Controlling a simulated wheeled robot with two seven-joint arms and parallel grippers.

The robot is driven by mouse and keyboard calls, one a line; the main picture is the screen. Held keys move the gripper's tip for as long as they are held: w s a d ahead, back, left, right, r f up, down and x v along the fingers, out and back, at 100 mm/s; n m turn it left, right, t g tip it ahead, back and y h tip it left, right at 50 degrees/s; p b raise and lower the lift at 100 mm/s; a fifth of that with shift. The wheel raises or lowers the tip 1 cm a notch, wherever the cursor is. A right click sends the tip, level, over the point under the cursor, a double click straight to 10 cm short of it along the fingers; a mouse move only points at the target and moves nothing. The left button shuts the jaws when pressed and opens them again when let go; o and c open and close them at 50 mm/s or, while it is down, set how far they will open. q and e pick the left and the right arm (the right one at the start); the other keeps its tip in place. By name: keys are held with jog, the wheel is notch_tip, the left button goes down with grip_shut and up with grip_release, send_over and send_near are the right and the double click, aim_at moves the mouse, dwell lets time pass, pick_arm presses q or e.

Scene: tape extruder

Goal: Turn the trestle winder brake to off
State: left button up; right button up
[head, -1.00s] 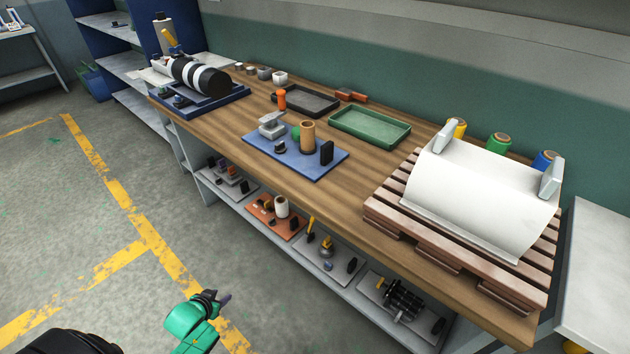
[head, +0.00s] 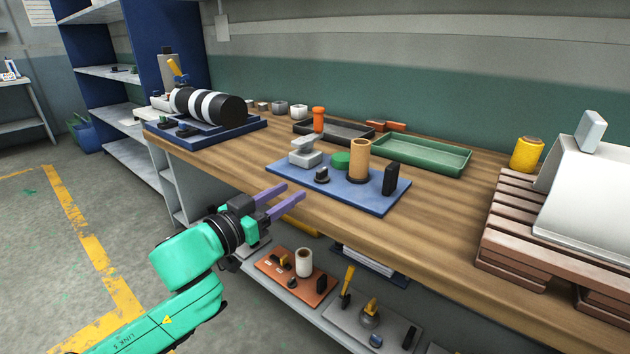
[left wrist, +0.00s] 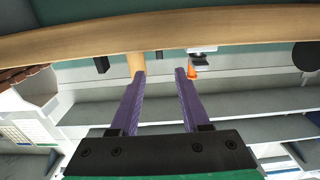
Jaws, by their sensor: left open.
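A blue board (head: 355,192) near the front edge of the bench carries a grey stand (head: 304,155), a small black knob (head: 322,174), a green disc (head: 341,160), an upright tan roll (head: 359,161) and a black block (head: 390,179). On the shelf below, an orange-brown board (head: 272,270) carries a white roll (head: 304,262) and small black parts. I cannot tell for sure which unit is the trestle winder, nor its brake setting. My left gripper (head: 293,195), with purple fingers, is open and empty in front of the bench edge, left of the blue board; its fingers also show apart in the left wrist view (left wrist: 160,74).
A black-and-white banded roller (head: 208,105) sits on a blue base at the bench's left. A green tray (head: 420,157) and a dark tray (head: 330,130) lie behind. The lower shelf holds more boards (head: 392,330).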

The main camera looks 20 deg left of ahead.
aim_at(318, 176)
pick_arm(q)
jog(key=x, duration=0.9)
jog(key=shift+w+d, duration=0.1)
jog(key=shift+w, duration=0.15)
grip_shut()
